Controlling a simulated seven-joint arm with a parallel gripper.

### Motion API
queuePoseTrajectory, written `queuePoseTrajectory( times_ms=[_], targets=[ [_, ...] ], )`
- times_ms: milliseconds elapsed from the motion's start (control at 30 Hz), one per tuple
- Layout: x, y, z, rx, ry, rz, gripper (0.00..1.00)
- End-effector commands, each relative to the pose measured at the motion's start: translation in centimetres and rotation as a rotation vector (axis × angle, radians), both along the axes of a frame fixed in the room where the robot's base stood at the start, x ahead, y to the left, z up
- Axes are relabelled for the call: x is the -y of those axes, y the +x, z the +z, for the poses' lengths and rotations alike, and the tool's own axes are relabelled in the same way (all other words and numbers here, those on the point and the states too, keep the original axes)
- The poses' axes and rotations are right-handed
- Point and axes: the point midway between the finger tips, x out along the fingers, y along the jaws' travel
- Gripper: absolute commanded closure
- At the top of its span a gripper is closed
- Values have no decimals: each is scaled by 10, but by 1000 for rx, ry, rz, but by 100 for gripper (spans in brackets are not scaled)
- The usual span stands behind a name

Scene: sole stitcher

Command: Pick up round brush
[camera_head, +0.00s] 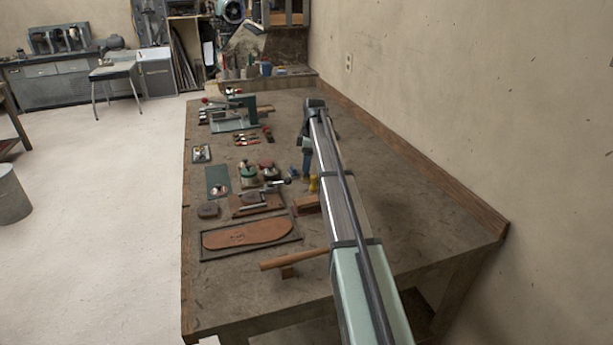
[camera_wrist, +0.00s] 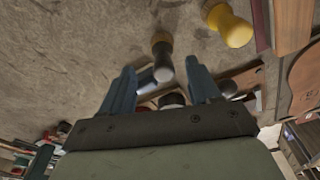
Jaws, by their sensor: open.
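In the head view my gripper (camera_head: 306,168) is over the middle of the bench, right of the tools, and the brush cannot be made out there.
A yellow waisted piece (camera_wrist: 232,27) stands close by; it also shows in the head view (camera_head: 313,184). A brown block (camera_head: 307,203), jars (camera_head: 248,175) and a leather sole on a tray (camera_head: 293,237) lie nearby. The bench (camera_head: 420,215) is bare toward the right wall.

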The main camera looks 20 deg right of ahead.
Motion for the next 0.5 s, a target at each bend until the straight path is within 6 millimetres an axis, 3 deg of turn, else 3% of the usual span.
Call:
queuePoseTrajectory(
  times_ms=[500],
  targets=[
    [-6,-3,-50,0,0,0,39]
  ],
)
